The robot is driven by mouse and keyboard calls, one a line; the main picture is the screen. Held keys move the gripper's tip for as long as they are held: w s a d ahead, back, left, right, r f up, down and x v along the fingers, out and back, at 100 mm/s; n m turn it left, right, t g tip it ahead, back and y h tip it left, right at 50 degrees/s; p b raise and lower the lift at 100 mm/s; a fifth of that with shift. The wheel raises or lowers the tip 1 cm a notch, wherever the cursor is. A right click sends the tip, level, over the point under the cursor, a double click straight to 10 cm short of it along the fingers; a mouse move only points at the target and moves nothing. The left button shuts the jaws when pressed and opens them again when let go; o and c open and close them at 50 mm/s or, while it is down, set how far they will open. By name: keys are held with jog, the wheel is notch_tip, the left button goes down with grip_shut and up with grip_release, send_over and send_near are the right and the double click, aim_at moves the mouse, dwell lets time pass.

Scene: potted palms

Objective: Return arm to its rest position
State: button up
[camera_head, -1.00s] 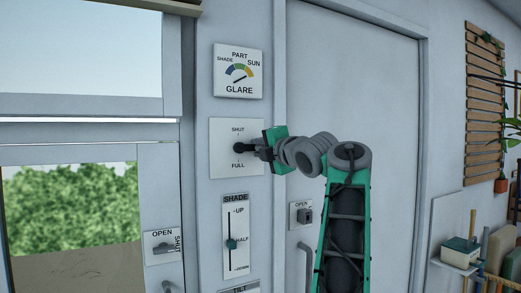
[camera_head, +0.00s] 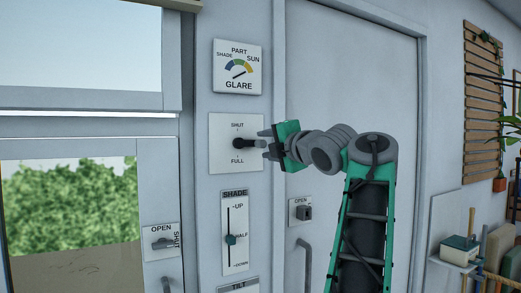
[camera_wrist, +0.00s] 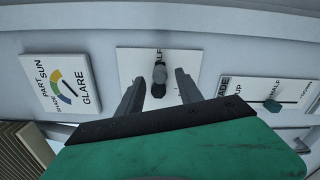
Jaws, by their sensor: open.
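My gripper (camera_head: 266,145) is open and empty, just right of the dark knob (camera_head: 245,143) on the white SHUT–FULL plate (camera_head: 223,158). In the head view the knob's lever points right, toward my fingers. In the wrist view the knob (camera_wrist: 159,80) stands ahead, between the lines of my two spread fingers (camera_wrist: 157,92). The fingers look clear of it, though the gap in depth is hard to judge. My arm reaches in from the lower right, in front of the grey door.
Above the plate is the GLARE dial (camera_head: 238,68), its needle near the middle. Below is the SHADE slider (camera_head: 231,239), near HALF. An OPEN switch (camera_head: 303,213) and a door handle (camera_head: 305,265) are close to my arm. A shelf (camera_head: 459,257) stands at right.

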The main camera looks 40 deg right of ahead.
jog(key=v, duration=0.2)
jog(key=shift+s+a, duration=0.1)
jog(key=shift+s, duration=0.3)
